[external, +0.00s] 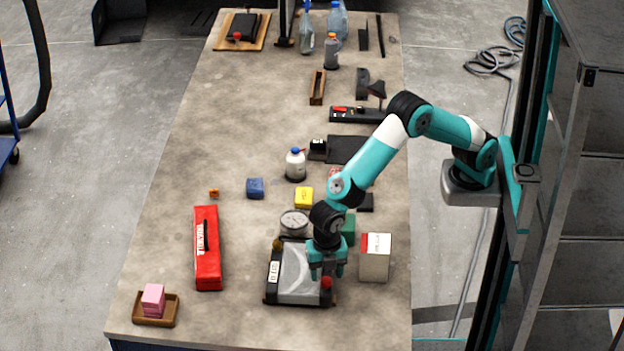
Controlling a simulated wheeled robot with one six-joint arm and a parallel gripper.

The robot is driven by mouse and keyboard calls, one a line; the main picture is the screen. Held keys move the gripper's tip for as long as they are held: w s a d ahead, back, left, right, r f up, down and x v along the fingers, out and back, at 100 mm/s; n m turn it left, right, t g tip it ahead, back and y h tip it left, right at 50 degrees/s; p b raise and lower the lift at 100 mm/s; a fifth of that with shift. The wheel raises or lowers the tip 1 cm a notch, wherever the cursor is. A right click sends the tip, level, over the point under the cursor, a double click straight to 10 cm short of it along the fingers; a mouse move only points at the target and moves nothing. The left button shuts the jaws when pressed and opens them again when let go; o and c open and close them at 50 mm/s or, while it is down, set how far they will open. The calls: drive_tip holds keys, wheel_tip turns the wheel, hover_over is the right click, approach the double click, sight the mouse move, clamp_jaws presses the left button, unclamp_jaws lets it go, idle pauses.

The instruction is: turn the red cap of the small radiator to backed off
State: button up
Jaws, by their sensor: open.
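The small radiator (296,274) lies on the bench near its front end, a grey slab with dark side tanks. Its red cap (326,283) is at the lower right corner, on the right tank. My gripper (327,274) points down directly at the cap, its open fingers just above or beside it. I cannot tell whether the fingers touch the cap or stand around it. How far the cap is turned does not show. A dark yellow knob (277,244) sits at the radiator's upper left corner.
A round gauge (294,222) stands just behind the radiator. A grey box with a red and white top (375,257) is close to its right. A red case (207,248) lies to the left, and a pink block (153,298) in a brown tray is at the front left.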

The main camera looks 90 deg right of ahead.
sight(326, 279)
wheel_tip(326, 279, up, 15)
drive_tip(key=b, duration=0.2)
